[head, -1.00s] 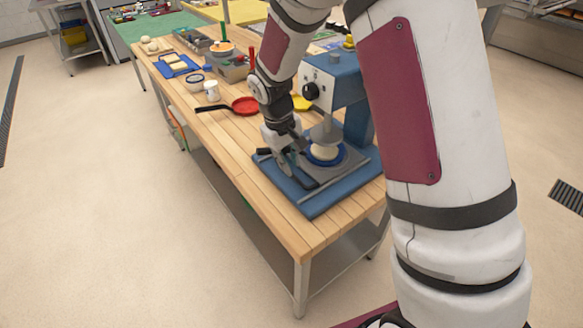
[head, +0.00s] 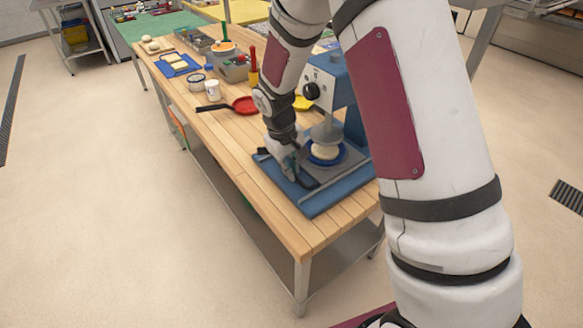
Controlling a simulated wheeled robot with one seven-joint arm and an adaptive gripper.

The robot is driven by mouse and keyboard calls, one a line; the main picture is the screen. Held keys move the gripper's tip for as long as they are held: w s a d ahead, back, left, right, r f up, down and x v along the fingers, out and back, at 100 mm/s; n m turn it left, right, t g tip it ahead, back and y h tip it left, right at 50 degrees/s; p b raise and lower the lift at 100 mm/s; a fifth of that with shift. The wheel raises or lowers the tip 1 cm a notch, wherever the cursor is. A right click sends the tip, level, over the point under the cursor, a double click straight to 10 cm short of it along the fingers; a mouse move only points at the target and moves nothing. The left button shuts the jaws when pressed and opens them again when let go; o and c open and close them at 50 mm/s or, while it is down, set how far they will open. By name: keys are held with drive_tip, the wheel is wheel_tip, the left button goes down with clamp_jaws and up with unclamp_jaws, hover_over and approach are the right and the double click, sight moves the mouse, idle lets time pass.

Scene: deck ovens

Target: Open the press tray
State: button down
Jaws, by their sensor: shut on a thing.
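The press (head: 338,82) is a blue machine with a white front panel and a black knob, near the front end of the wooden table. Its grey press tray (head: 336,174) sits low on a blue base (head: 325,205). A pale dough ball (head: 325,152) rests on a blue round plate on the tray, under the grey press head (head: 327,134). My gripper (head: 294,178) is at the tray's left side, shut on its dark handle (head: 309,183). The fingertips and the exact hold are partly hidden and small.
The table's front left (head: 265,195) is bare. Floor is clear on the left.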

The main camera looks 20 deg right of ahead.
drive_tip(key=s+a, duration=0.2)
drive_tip(key=a, duration=0.6)
drive_tip(key=s+a, duration=0.3)
drive_tip(key=a, duration=0.5)
drive_tip(key=shift+p, duration=0.4)
drive_tip(key=shift+s, duration=0.1)
drive_tip(key=c, duration=2)
unclamp_jaws()
drive_tip(key=shift+o, duration=0.2)
wheel_tip(320, 180, up, 12)
drive_tip(key=a, duration=0.2)
drive_tip(key=shift+s, duration=0.35)
drive_tip(key=shift+a+f, duration=0.1)
